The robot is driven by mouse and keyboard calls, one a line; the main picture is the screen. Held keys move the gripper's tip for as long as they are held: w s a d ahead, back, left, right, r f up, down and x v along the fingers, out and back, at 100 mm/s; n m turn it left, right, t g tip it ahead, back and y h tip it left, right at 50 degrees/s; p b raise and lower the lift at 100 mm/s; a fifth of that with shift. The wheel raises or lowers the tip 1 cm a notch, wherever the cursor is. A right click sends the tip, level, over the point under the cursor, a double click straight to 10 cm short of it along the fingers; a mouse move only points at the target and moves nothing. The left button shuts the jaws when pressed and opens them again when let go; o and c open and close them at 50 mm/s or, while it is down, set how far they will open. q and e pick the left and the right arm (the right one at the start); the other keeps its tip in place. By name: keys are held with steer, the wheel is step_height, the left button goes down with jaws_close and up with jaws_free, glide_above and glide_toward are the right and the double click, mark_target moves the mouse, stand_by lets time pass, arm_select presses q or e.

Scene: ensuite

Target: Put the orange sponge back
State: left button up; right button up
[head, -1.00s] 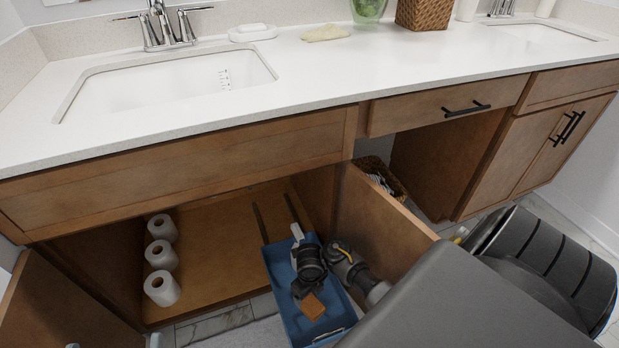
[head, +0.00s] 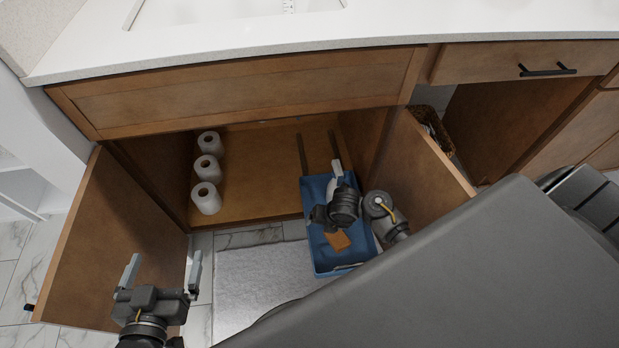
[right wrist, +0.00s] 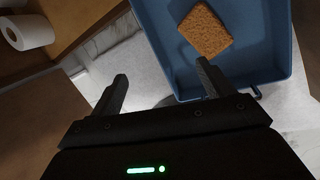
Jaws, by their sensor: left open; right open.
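The orange sponge (head: 338,241) lies flat on the floor of the blue pull-out tray (head: 318,262), towards its front. In the right wrist view, the sponge (right wrist: 206,30) shows whole inside the tray (right wrist: 273,50), beyond the fingertips. My right gripper (head: 322,216) hangs over the tray, close to the sponge in the head view; its fingers are hard to make out there. In the right wrist view, its fingers (right wrist: 162,72) are apart with nothing between them. My left gripper (head: 163,272) is open and empty at the lower left, in front of the left cabinet door.
Several toilet rolls (head: 207,170) stand in a row on the cabinet floor (head: 255,190), left of the tray. The left door (head: 105,240) and right door (head: 425,160) are open on either side. A pale mat (head: 250,275) lies in front. A wicker basket (head: 440,135) stands beyond the right door.

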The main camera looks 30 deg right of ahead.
steer(key=s+a+r+m+t+y, duration=0.1)
steer(key=a+r+m+t, duration=0.2)
steer(key=r+m, duration=0.5)
steer(key=s+a+r+m+t+y, duration=0.2)
steer(key=a+r+m+t, duration=0.2)
steer(key=r+m, duration=0.4)
steer(key=s+a+r+m+t+y, duration=0.1)
steer(key=a+r+m+t, duration=0.2)
steer(key=r+m, duration=0.5)
step_height(320, 180, up, 5)
steer(key=shift+s+a+r+m+t, duration=0.1)
steer(key=shift+s+a+m+t, duration=0.2)
steer(key=shift+t, duration=0.1)
steer(key=shift+w, duration=0.1)
